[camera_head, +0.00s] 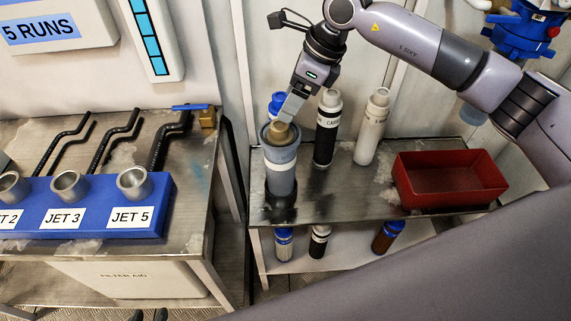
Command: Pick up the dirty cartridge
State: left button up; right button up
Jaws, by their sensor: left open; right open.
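A grey cylindrical housing (280,178) with a pale band stands upright on the metal table. A tan-brown cartridge top (281,134), which looks like the dirty cartridge, shows inside its open mouth; the rest is hidden by the housing wall. Two dark tips at the bottom edge look like my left gripper (148,315), apart and empty, far from the housing.
Behind the housing stand a blue-topped cylinder (277,103), a black cartridge (326,130) and a white one (371,128). A red empty bin (450,199) sits to the right. Several cartridges stand on the lower shelf (345,255). A blue jet block (80,222) is at left.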

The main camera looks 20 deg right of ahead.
aim_at(280, 124)
jog(key=x, duration=0.2)
jog(key=p+x, duration=0.1)
jog(key=x, duration=0.3)
jog(key=shift+w+d+f+p, duration=0.1)
jog(key=shift+d+f+p, duration=0.1)
jog(key=shift+f+p, duration=0.25)
jog(key=c, duration=1.1)
